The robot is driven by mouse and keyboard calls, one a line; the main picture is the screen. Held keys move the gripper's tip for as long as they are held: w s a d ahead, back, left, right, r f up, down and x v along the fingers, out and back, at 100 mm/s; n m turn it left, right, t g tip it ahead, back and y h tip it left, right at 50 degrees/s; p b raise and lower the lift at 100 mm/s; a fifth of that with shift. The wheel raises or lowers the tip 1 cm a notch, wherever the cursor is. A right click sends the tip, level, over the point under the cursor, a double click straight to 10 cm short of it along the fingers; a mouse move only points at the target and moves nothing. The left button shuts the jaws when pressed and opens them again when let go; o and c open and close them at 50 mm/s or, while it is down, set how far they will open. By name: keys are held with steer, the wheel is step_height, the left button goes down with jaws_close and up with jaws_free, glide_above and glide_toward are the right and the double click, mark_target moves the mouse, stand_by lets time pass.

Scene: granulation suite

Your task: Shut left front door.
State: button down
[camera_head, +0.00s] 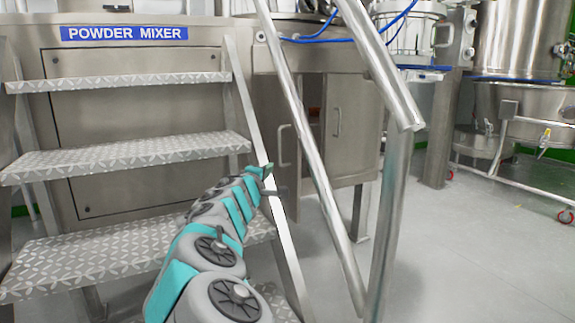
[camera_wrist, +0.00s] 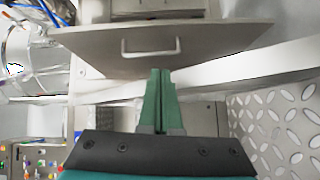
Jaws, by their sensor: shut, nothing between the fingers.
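The left front door (camera_head: 270,125) is a grey metal panel with a bar handle (camera_head: 284,146). It stands ajar, swung out from the cabinet below the mixer, with a dark gap beside it. In the wrist view the door (camera_wrist: 210,40) with its handle (camera_wrist: 150,47) lies just ahead of the fingertips. My gripper (camera_head: 266,170) is at the stair's side rail, near the door's lower part. In the wrist view my gripper (camera_wrist: 160,72) has its green fingers together with nothing between them. I cannot tell whether they touch the door.
Metal steps (camera_head: 120,160) stand at the left, with a sloping side rail (camera_head: 250,130) by my arm. A tubular handrail (camera_head: 385,75) crosses in front of the cabinet. Floor (camera_head: 450,250) at the right is clear.

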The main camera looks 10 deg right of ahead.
steer(key=f, duration=0.1)
steer(key=w+f+n, duration=0.1)
steer(key=shift+w+d+f, duration=0.15)
steer(key=shift+w+f, duration=0.1)
steer(key=shift+f, duration=0.05)
steer(key=shift+w+f+n, duration=0.1)
steer(key=shift+w+n, duration=0.15)
steer(key=shift+n, duration=0.05)
glide_toward(293, 160)
steer(key=w+a, duration=0.2)
steer(key=w, duration=0.2)
steer(key=d, duration=0.1)
steer(key=w+d, duration=0.1)
steer(key=d, duration=0.1)
steer(key=shift+d, duration=0.15)
steer(key=shift+w+d, duration=0.2)
steer(key=shift+d, duration=0.25)
steer(key=shift+d, duration=0.1)
